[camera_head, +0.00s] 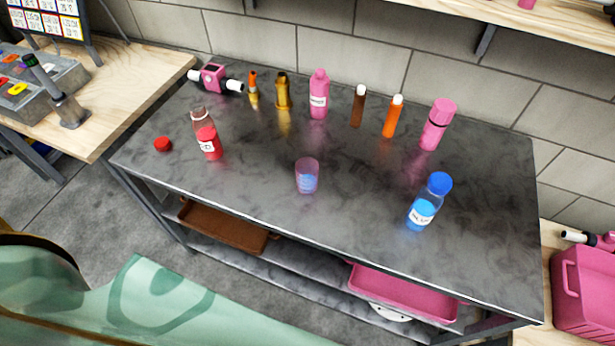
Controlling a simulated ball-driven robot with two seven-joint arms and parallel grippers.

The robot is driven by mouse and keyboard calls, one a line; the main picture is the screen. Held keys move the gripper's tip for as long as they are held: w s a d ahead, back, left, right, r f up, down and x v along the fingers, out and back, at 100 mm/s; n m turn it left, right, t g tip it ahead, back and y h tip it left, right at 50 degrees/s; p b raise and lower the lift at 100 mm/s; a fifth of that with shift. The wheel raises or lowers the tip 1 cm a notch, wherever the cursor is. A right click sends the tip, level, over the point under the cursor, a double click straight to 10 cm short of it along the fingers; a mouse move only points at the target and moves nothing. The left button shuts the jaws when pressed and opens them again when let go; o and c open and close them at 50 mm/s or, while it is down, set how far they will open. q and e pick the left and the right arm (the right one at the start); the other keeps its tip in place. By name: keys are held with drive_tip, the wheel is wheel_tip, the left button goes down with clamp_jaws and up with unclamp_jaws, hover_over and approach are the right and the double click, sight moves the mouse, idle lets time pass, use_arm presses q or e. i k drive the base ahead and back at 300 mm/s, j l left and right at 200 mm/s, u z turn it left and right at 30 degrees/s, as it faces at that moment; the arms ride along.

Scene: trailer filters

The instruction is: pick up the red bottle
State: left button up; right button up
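The red bottle (208,138) stands upright on the left part of the dark metal table (260,220). It is clear at the neck, holds red contents and has a white label. Its top looks uncapped. A separate red cap (163,144) lies on the table to its left, near the table's left edge. Neither of my grippers shows in the head view.
A pink-tinted cup (307,176) and a blue-capped bottle (424,205) stand to the right. Along the back stand a pink device (214,77), a pink bottle (319,97), an orange tube (393,117) and a pink flask (437,125). The table's front middle is clear.

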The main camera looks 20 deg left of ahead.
sight(204, 128)
drive_tip(key=u, duration=1.45)
